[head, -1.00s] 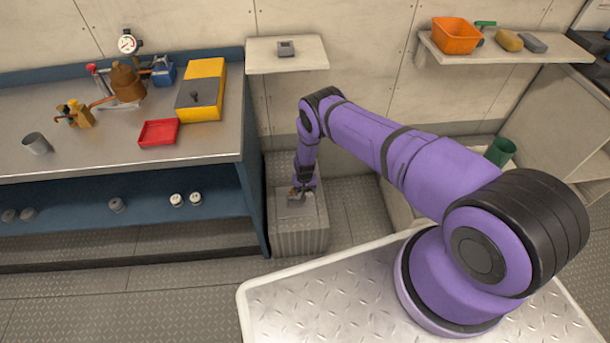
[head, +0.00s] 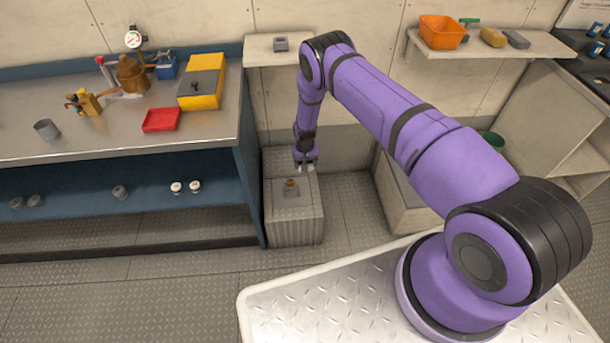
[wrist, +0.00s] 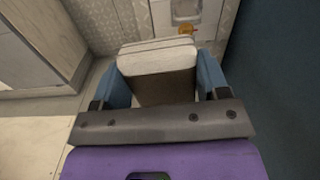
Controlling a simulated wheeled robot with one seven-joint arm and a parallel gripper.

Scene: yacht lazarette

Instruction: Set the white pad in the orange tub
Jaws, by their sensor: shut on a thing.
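My gripper (head: 305,163) hangs above the far part of a low grey ribbed box in the head view. In the wrist view its two blue fingers are shut on the white pad (wrist: 158,58), a pale block with a darker near face. In the head view only a small pale bit of the pad shows at the fingertips. The orange tub (head: 441,32) stands on the wall shelf at the upper right, well away from my gripper. Its floor is mostly hidden.
The wall shelf (head: 492,49) also holds a green-handled thing, a yellow block (head: 493,37) and a grey block (head: 516,39). A smaller shelf (head: 262,57) is behind my arm. The workbench (head: 110,140) stands left of the ribbed box (head: 295,225). Floor in front is clear.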

